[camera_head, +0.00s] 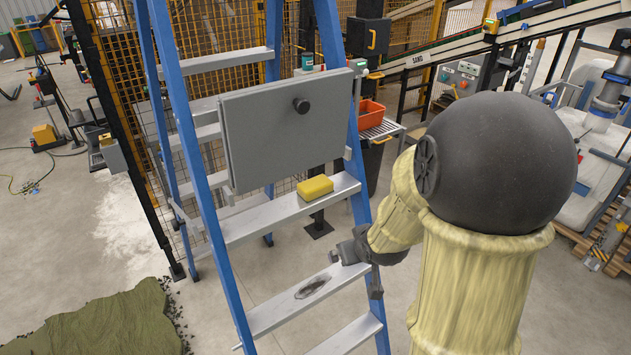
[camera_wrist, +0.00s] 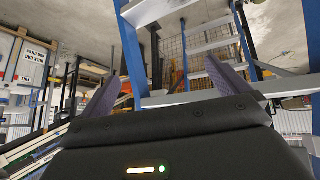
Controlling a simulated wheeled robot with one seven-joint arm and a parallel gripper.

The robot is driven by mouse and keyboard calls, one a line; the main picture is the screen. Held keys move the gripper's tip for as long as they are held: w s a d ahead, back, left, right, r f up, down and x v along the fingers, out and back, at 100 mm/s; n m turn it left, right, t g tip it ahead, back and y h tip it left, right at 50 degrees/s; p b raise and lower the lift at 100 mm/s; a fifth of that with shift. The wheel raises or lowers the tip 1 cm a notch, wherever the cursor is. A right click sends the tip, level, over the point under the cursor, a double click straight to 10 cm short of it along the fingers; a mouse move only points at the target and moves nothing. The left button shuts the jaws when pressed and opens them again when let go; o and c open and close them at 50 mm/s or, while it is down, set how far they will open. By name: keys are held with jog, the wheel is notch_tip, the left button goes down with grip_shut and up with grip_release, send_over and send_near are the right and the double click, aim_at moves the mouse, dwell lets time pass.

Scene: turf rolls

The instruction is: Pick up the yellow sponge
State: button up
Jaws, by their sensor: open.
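The yellow sponge (camera_head: 315,188) lies on a step of the blue ladder (camera_head: 213,245), just below a grey panel, in the head view. My gripper (camera_head: 356,273) is in front of the ladder's right rail, below and to the right of the sponge. It is apart from the sponge. In the wrist view my gripper's two fingers (camera_wrist: 163,88) are spread wide, with nothing between them. The ladder's pale steps and blue rails show beyond the fingers there. I cannot make out the sponge in the wrist view.
The grey panel (camera_head: 285,128) with a black knob hangs over the ladder just above the sponge. A green turf heap (camera_head: 100,325) lies at lower left. An orange bin (camera_head: 370,113) stands behind the ladder.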

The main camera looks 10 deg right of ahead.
aim_at(320, 185)
jog(key=w+r+n+t+y+p, duration=0.3)
jog(key=w+r+t+y+p, duration=0.1)
jog(key=w+r, duration=0.4)
jog(key=shift+d+t+y, duration=0.35)
jog(key=shift+t+y, duration=0.55)
jog(key=shift+y, duration=0.3)
jog(key=p+x, duration=0.5)
jog(key=x, duration=0.6)
jog(key=shift+w, duration=0.1)
jog(key=shift+w+a+f, duration=0.15)
jog(key=shift+w+f, duration=0.15)
jog(key=shift+w, duration=0.05)
jog(key=shift+p, duration=0.3)
